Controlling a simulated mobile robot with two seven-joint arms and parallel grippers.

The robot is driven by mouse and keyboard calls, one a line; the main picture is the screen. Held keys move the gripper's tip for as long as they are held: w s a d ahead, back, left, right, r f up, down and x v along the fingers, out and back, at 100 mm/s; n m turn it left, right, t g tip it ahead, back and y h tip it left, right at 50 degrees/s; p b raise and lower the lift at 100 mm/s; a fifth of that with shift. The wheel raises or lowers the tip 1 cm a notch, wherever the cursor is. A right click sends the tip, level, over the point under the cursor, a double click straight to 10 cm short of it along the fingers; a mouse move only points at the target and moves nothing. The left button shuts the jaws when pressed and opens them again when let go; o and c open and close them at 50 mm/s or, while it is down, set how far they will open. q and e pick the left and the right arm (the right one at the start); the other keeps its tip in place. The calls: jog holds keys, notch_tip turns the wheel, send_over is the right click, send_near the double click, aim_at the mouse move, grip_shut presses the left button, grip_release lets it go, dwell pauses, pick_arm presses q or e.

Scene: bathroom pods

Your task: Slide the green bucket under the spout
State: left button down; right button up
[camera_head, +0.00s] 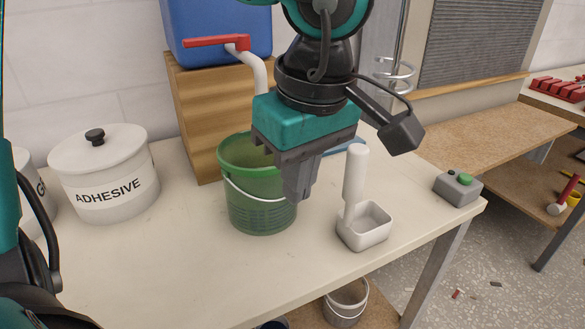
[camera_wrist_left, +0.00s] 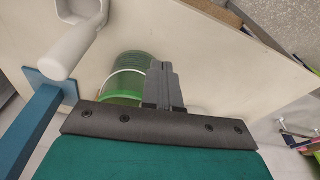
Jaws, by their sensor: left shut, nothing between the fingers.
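The green bucket (camera_head: 262,208) stands upright on the pale table, with its white wire handle hanging across its front. The white spout (camera_head: 260,72) with a red lever (camera_head: 215,41) comes down from the blue tank; its lower end is hidden behind my gripper, so I cannot tell whether it is over the bucket. My left gripper (camera_head: 300,190) is shut and empty, pointing down in front of the bucket's right side and hiding part of its rim. In the left wrist view the bucket (camera_wrist_left: 125,80) shows beside the shut fingers (camera_wrist_left: 160,78); whether they touch it is unclear.
A white holder with an upright handle (camera_head: 365,228) stands right of the bucket. A white adhesive pot (camera_head: 105,178) is at the left. A wooden block (camera_head: 190,120) under the blue tank (camera_head: 215,20) stands behind. A grey box with a green button (camera_head: 458,188) is near the right edge.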

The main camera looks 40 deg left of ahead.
pick_arm(q)
send_over(251, 174)
jog(key=shift+s+d+f, duration=0.1)
jog(key=shift+d+f, duration=0.1)
jog(key=shift+f, duration=0.45)
jog(key=shift+d+f+b, duration=0.1)
jog(key=shift+f+b, duration=0.1)
jog(key=shift+b, duration=0.1)
jog(key=shift+s+f, duration=0.15)
